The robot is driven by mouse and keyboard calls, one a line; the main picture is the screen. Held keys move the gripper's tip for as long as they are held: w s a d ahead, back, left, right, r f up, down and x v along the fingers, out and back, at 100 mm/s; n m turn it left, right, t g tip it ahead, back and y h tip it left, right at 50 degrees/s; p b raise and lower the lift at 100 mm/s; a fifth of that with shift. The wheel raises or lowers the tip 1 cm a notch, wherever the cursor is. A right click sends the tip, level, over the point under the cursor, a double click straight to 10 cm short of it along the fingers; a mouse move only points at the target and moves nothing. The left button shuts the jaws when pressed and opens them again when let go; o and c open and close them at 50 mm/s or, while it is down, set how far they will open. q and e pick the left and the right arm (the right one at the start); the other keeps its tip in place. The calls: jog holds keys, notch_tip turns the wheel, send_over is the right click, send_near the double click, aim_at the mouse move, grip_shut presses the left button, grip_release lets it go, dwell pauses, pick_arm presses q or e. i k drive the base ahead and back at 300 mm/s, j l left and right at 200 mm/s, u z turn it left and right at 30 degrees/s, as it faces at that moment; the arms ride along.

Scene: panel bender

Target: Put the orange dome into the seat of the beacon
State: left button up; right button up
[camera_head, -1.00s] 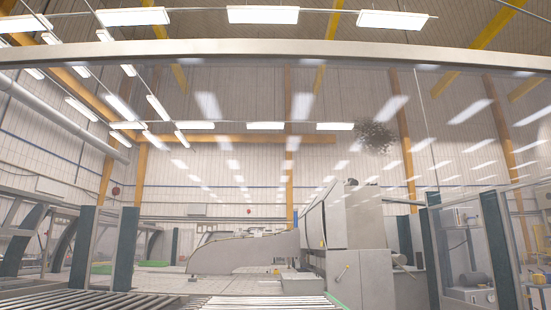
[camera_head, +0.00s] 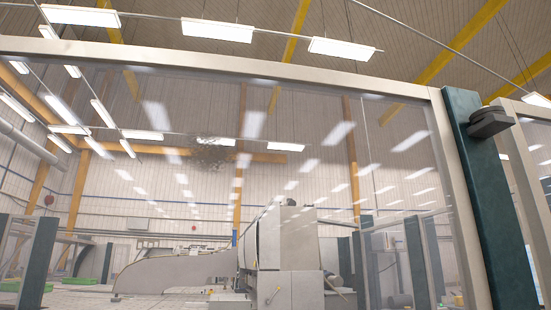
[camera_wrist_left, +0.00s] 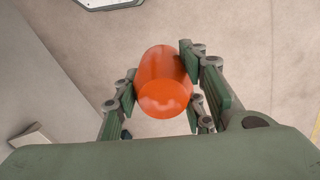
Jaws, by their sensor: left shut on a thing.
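The orange dome (camera_wrist_left: 163,72) is a glossy, rounded cylinder in the left wrist view. My left gripper (camera_wrist_left: 157,82) is shut on it, with the green finger pads at its left and right sides. In the head view a dark grey, round-topped fitting (camera_head: 491,122) sticks out from the upper part of a dark green post at the right. It looks like the beacon's base, with no orange on it; the inside of its seat cannot be seen from below. Neither of my grippers shows in the head view.
A clear panel in a pale metal frame (camera_head: 436,165) spans the head view, beside the dark green post (camera_head: 492,205). Behind it stands a grey machine (camera_head: 288,245). Under the dome, the left wrist view shows a bare beige floor (camera_wrist_left: 255,60).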

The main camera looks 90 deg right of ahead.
aim_at(487, 119)
jog(key=k+l+z, duration=0.1)
jog(key=z, duration=0.4)
jog(key=k+l+z, duration=0.2)
jog(key=z, duration=0.25)
jog(key=k+l+z, duration=0.2)
jog(key=z, duration=0.3)
jog(key=k+l+z, duration=0.1)
jog(key=l+z, duration=0.2)
jog(key=z, duration=0.2)
jog(key=l+z, duration=0.35)
jog(key=k+l+z, duration=0.1)
jog(key=l+z, duration=0.6)
jog(key=j, duration=0.1)
